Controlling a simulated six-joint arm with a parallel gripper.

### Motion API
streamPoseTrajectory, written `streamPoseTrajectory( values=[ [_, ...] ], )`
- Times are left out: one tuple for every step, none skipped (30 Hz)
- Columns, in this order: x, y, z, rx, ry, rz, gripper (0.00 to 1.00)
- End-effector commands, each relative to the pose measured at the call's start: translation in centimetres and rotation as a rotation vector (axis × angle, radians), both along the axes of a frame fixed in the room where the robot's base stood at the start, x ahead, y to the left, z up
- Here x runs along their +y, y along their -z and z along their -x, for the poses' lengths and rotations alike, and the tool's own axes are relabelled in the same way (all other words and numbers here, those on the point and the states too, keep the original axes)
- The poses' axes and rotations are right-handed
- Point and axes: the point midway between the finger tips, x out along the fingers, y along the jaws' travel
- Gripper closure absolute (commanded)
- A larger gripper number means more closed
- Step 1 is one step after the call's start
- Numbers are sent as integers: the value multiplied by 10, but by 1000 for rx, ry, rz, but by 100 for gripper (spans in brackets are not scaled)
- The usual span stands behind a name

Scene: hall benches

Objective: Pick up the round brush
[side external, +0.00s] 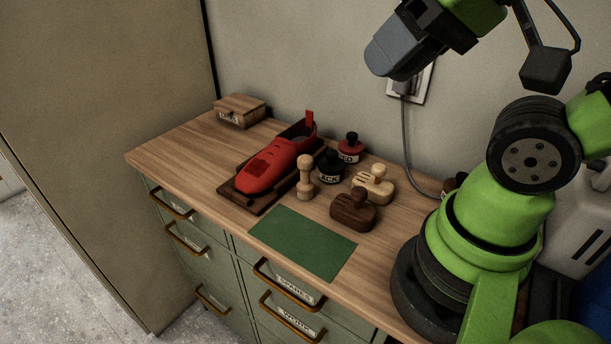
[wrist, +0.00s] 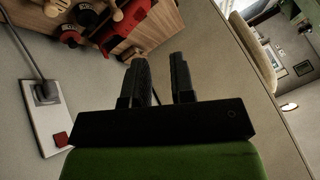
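The piece that looks most like the round brush (side external: 306,180) is a small light-wood one with a knob on top and a wider foot. It stands upright on the bench in the side view, between the red shoe (side external: 267,167) and the black jar (side external: 330,167). Its bristles cannot be made out. My gripper (wrist: 164,78) shows in the wrist view with its two dark fingers apart and nothing between them. It points past the bench, toward the wall and room. In the side view my arm is high above the bench, and the fingertips cannot be made out.
A green cloth (side external: 303,243) lies in front. A wooden box (side external: 240,111) stands at the back left. A cable hangs from the wall socket (side external: 410,82).

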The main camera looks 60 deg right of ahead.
Motion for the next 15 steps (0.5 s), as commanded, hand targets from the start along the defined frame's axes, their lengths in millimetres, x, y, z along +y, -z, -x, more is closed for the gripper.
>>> streamPoseTrajectory(
  values=[
    [0, 0, 0, 0, 0, 0, 66],
    [0, 0, 0, 0, 0, 0, 59],
    [0, 0, 0, 0, 0, 0, 49],
    [0, 0, 0, 0, 0, 0, 43],
    [0, 0, 0, 0, 0, 0, 37],
    [0, 0, 0, 0, 0, 0, 37],
    [0, 0, 0, 0, 0, 0, 37],
    [0, 0, 0, 0, 0, 0, 37],
    [0, 0, 0, 0, 0, 0, 37],
    [0, 0, 0, 0, 0, 0, 37],
    [0, 0, 0, 0, 0, 0, 37],
    [0, 0, 0, 0, 0, 0, 37],
    [0, 0, -1, 1, -1, 1, 37],
    [0, 0, -2, 5, -3, 5, 37],
    [-1, 0, -4, 11, -6, 11, 37]
  ],
)
